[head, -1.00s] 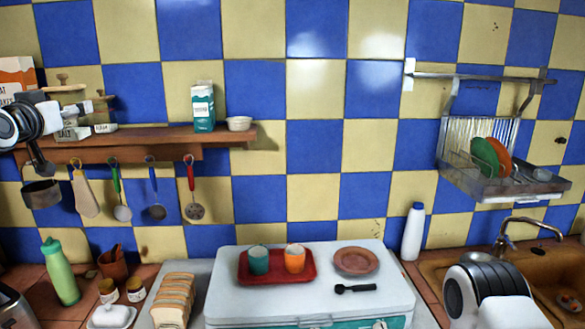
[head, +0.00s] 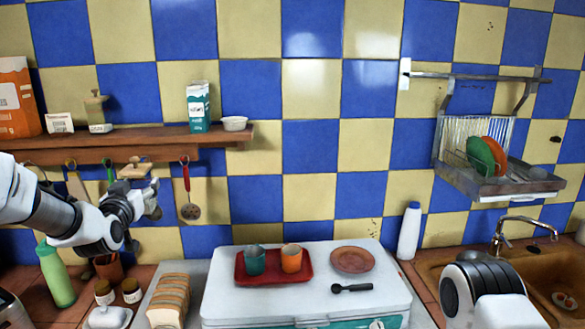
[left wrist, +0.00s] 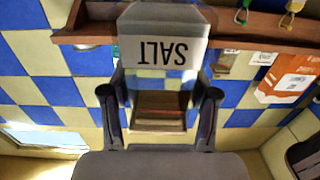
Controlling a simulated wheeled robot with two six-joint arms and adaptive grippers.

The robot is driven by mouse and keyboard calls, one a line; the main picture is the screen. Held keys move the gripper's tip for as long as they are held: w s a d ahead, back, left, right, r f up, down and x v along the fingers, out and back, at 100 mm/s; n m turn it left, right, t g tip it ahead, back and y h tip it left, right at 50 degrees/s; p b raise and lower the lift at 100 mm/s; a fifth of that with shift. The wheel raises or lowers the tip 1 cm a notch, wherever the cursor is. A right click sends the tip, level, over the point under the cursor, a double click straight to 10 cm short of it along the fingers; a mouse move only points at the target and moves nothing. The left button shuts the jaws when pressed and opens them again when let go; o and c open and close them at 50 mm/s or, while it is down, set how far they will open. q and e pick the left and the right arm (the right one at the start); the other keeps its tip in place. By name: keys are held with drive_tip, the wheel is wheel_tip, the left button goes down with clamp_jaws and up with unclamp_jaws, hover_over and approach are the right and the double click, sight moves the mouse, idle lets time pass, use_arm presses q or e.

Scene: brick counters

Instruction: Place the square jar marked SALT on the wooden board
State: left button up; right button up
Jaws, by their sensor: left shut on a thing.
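The SALT jar (left wrist: 160,50) fills the middle of the left wrist view, its label upside down there; a wooden lid (left wrist: 158,108) shows below the label. My left gripper (left wrist: 158,95) is shut on the jar, one finger on each side. In the head view my left gripper (head: 138,195) is in front of the wall just below the shelf, and the jar's wooden lid (head: 134,167) shows at its tip. The rest of the jar is mostly hidden there. I cannot make out a wooden board. My right gripper is not in view.
The wooden shelf (head: 160,137) holds another lidded jar (head: 97,112), an orange box (head: 14,98), a carton (head: 198,105) and a bowl (head: 234,123). Utensils hang below. Bread (head: 170,297), a red tray (head: 275,277) with cups and a plate (head: 352,260) stand lower.

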use_arm(q)
drive_tip(key=s+d+f+h, duration=0.1)
drive_tip(key=s+d+f, duration=0.4)
drive_tip(key=f, duration=0.5)
drive_tip(key=s+d+f+m, duration=0.1)
drive_tip(key=s+d+f, duration=0.4)
drive_tip(key=f, duration=0.5)
drive_tip(key=s+d+f+h, duration=0.1)
drive_tip(key=s+d+f, duration=0.45)
drive_tip(key=f, duration=0.45)
wheel_tip(320, 180, down, 10)
drive_tip(key=b, duration=0.9)
drive_tip(key=shift+w+r, duration=0.15)
drive_tip(key=shift+r, duration=0.05)
